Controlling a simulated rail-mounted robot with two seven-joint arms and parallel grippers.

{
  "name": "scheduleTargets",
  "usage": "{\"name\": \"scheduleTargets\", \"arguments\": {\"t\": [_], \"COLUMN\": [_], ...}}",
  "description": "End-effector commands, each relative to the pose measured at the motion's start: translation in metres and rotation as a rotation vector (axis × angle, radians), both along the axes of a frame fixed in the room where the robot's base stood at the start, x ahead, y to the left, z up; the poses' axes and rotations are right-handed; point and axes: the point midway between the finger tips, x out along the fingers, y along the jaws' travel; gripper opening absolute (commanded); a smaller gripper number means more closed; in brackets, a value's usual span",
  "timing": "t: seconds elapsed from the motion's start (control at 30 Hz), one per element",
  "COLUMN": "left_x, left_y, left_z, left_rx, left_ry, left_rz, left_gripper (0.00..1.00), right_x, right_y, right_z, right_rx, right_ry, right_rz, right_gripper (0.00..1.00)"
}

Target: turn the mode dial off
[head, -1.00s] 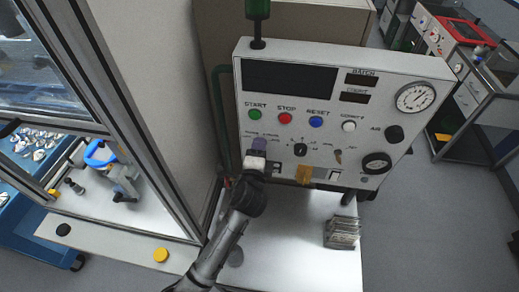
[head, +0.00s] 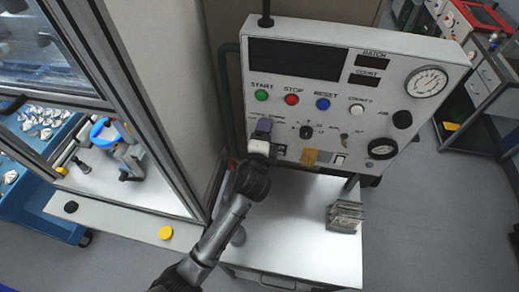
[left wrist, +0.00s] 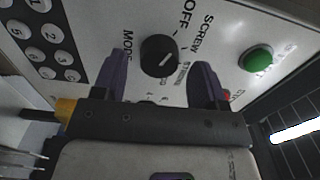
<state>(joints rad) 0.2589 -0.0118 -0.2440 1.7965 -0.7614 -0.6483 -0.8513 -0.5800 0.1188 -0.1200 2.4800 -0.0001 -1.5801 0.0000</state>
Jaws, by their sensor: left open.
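The mode dial (left wrist: 159,56) is a round black knob on the white panel, with "MODE", "OFF" and "SCREW" printed around it. A pale mark on the knob points up and right in the left wrist view, roughly towards "SCREW". My left gripper (left wrist: 160,72) is open, its purple fingers on either side of the knob with visible gaps; I cannot tell how deep they reach. In the head view my left gripper (head: 263,126) is at the panel's lower left, below the START button, and hides the dial. My right gripper is not in view.
The control panel (head: 420,55) also has a green START button (head: 261,95), a red STOP button (head: 292,99), a blue RESET button (head: 323,104), gauges and other knobs. In the left wrist view a keypad (left wrist: 48,40) is left of the dial and a green button (left wrist: 256,58) right.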

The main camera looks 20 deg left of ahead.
Motion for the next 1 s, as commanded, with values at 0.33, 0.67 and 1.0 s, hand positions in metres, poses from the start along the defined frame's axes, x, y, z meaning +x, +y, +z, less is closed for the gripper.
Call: {"name": "scheduleTargets", "arguments": {"t": [0.33,0.67,1.0], "left_x": [-0.065,-0.113,-0.127], "left_y": [-0.013,-0.022,-0.024], "left_z": [-0.003,-0.003,-0.001], "left_rx": [-0.003,-0.003,0.0], "left_ry": [0.001,0.003,0.002], "left_rz": [-0.001,0.0,0.0], "left_gripper": [0.66,0.66,0.66], "right_x": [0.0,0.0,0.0], "right_y": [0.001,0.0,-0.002], "right_z": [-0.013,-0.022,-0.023], "right_rx": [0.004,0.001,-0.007], "right_ry": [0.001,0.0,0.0], "right_rz": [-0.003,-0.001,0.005], "right_gripper": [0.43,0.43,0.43]}}
